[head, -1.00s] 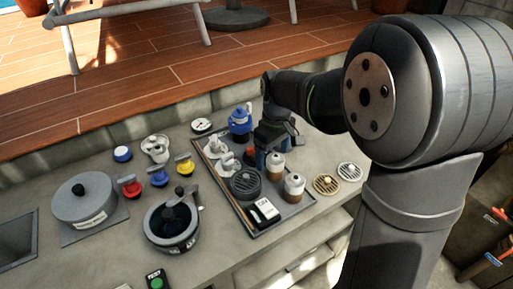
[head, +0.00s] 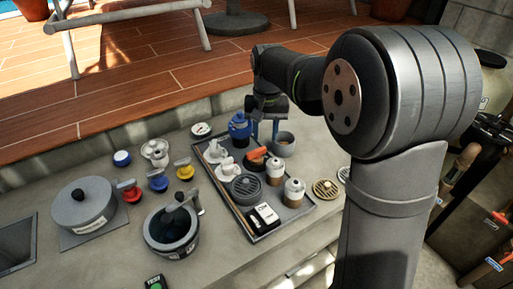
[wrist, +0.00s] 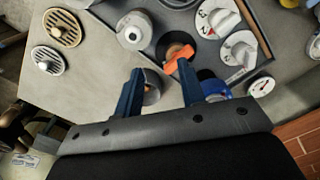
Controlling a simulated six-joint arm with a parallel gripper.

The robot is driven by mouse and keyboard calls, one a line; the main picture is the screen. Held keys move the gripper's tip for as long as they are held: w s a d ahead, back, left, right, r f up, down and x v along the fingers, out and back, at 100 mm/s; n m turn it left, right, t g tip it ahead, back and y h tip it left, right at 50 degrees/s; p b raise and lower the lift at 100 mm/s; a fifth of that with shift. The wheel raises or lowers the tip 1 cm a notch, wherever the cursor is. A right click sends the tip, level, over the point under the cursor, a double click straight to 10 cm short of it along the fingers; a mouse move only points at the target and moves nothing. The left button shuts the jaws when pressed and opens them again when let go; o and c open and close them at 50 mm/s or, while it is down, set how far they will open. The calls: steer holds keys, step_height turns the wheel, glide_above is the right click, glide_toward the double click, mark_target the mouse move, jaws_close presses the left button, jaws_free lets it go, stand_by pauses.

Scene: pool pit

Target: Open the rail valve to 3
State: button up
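I cannot tell which fitting is the rail valve, as no label naming it is readable. An orange lever handle (head: 258,153) sits on a dark round base in the tray (head: 290,216); it also shows in the wrist view (wrist: 178,58). Two white knobs (head: 217,149) (head: 225,166) with marked dials stand beside it; the wrist view shows the dials (wrist: 218,18) (wrist: 239,50), their settings unclear. My gripper (head: 265,139) is above the back of the tray, empty. Its blue fingers are apart in the wrist view (wrist: 160,68), short of the orange handle.
Red (head: 130,191), yellow (head: 184,169) and blue (head: 158,181) handles stand left. A gauge (head: 201,130) is behind.

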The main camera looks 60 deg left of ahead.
mark_target(256, 150)
steer(key=a+r+m, duration=0.6)
steer(key=m, duration=0.5)
steer(key=f, duration=1.7)
steer(key=shift+w+d, duration=0.15)
steer(key=shift+w, duration=0.15)
jaws_close()
